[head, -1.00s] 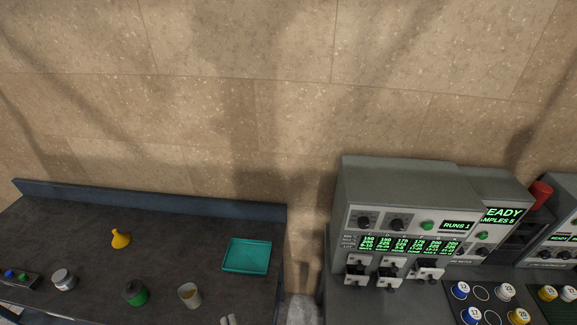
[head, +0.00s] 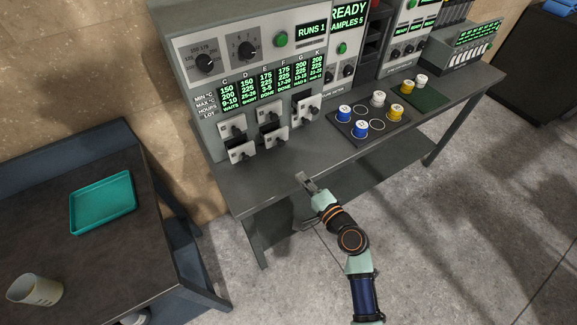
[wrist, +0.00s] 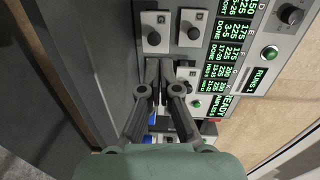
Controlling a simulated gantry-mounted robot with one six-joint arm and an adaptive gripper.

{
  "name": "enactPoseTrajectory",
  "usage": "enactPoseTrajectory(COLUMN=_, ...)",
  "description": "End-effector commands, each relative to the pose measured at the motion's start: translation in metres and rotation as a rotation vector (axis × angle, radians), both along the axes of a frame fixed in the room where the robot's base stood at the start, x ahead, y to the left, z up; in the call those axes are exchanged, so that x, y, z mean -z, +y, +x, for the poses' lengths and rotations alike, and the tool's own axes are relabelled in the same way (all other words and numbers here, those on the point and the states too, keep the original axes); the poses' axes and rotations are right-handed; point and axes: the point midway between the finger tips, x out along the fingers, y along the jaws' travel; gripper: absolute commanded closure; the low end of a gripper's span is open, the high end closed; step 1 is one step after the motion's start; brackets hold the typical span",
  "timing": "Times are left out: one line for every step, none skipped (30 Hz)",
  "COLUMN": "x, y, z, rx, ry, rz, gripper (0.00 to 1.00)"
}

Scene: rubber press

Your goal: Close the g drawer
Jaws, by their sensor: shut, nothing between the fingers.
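The grey drawer machine (head: 262,75) stands on the bench, with columns labelled C to K above small knobbed drawers. Under the G and K labels, a light drawer front (head: 306,110) stands out from the machine; I take it as the g drawer. My gripper (head: 306,183) is shut and empty over the bench's front edge, apart from that drawer. In the wrist view, my fingertips (wrist: 160,72) point toward the machine and partly cover a drawer front behind them. I cannot tell the exact gap there.
More drawer fronts (head: 233,129) sit to the left; lower ones (head: 241,150) stick out. A mat (head: 370,124) with blue, white and yellow-lidded jars is right of the drawers. The bench top (head: 270,180) before the drawers is clear. A teal tray (head: 103,203) lies on the left table.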

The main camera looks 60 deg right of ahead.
Motion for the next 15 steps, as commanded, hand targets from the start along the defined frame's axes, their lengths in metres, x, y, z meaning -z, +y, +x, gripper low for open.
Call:
enactPoseTrajectory(x=0.013, y=-0.009, z=-0.010, rx=0.033, ry=-0.020, rz=0.025, gripper=1.00)
enactPoseTrajectory(x=0.014, y=-0.013, z=-0.014, rx=0.046, ry=-0.028, rz=0.035, gripper=1.00)
enactPoseTrajectory(x=0.015, y=-0.015, z=-0.016, rx=0.055, ry=-0.035, rz=0.041, gripper=1.00)
enactPoseTrajectory(x=0.014, y=-0.016, z=-0.017, rx=0.057, ry=-0.038, rz=0.044, gripper=1.00)
enactPoseTrajectory(x=0.013, y=-0.016, z=-0.017, rx=0.058, ry=-0.038, rz=0.044, gripper=1.00)
enactPoseTrajectory(x=0.012, y=-0.016, z=-0.016, rx=0.056, ry=-0.038, rz=0.043, gripper=1.00)
enactPoseTrajectory(x=0.012, y=-0.016, z=-0.015, rx=0.055, ry=-0.037, rz=0.042, gripper=1.00)
enactPoseTrajectory(x=0.012, y=-0.017, z=-0.013, rx=0.055, ry=-0.038, rz=0.042, gripper=1.00)
enactPoseTrajectory(x=0.012, y=-0.019, z=-0.010, rx=0.054, ry=-0.037, rz=0.041, gripper=1.00)
enactPoseTrajectory(x=0.012, y=-0.021, z=-0.007, rx=0.053, ry=-0.036, rz=0.041, gripper=1.00)
enactPoseTrajectory(x=0.013, y=-0.023, z=-0.004, rx=0.053, ry=-0.036, rz=0.041, gripper=1.00)
enactPoseTrajectory(x=0.013, y=-0.027, z=0.002, rx=0.053, ry=-0.036, rz=0.040, gripper=1.00)
enactPoseTrajectory(x=0.013, y=-0.030, z=0.007, rx=0.052, ry=-0.036, rz=0.039, gripper=1.00)
enactPoseTrajectory(x=0.014, y=-0.034, z=0.012, rx=0.051, ry=-0.036, rz=0.039, gripper=1.00)
enactPoseTrajectory(x=0.014, y=-0.039, z=0.020, rx=0.051, ry=-0.036, rz=0.039, gripper=1.00)
